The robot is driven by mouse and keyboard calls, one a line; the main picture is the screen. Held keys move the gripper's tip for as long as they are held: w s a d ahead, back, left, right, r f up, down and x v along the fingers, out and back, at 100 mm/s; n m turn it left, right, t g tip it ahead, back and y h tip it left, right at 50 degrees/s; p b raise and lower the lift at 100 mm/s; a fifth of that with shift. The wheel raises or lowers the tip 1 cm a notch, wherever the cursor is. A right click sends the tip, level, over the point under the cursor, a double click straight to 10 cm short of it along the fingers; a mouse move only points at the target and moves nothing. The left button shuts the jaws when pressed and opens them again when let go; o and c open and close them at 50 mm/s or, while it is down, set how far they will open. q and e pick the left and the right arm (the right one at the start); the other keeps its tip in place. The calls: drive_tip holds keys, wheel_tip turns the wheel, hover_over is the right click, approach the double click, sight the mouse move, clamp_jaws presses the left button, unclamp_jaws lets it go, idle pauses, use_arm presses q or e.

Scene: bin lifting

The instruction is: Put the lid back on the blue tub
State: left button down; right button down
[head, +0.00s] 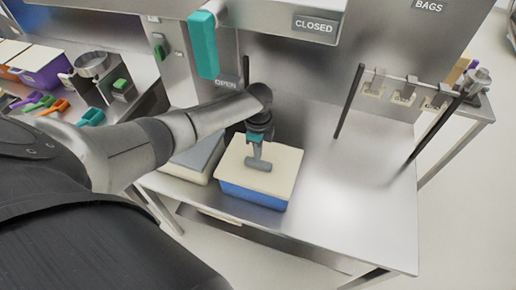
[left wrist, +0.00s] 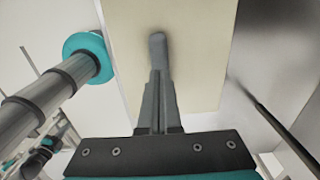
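The blue tub (head: 252,196) stands on the steel table, in the middle of the head view. Its cream lid (head: 284,163) lies over its top; from this angle I cannot tell whether the lid is fully seated. A grey bar handle (head: 258,165) is on the lid, and the lid also fills the middle of the left wrist view (left wrist: 200,60). My left gripper (head: 257,153) is above the lid. Its fingers (left wrist: 157,85) are close together on the grey handle, though the contact is partly hidden. My right gripper is in neither view.
A second grey-lidded bin (head: 190,163) stands just left of the tub. Dark posts (head: 348,101) rise behind and at the right. A teal handle (head: 203,45) hangs above. The steel table (head: 345,200) is clear on the right. A cluttered side bench (head: 75,90) is at left.

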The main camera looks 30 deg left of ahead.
use_arm(q)
drive_tip(key=shift+f+b, duration=0.65)
drive_tip(key=shift+f, duration=0.25)
drive_tip(key=shift+r+p, duration=2.15)
drive_tip(key=shift+r, duration=1.4)
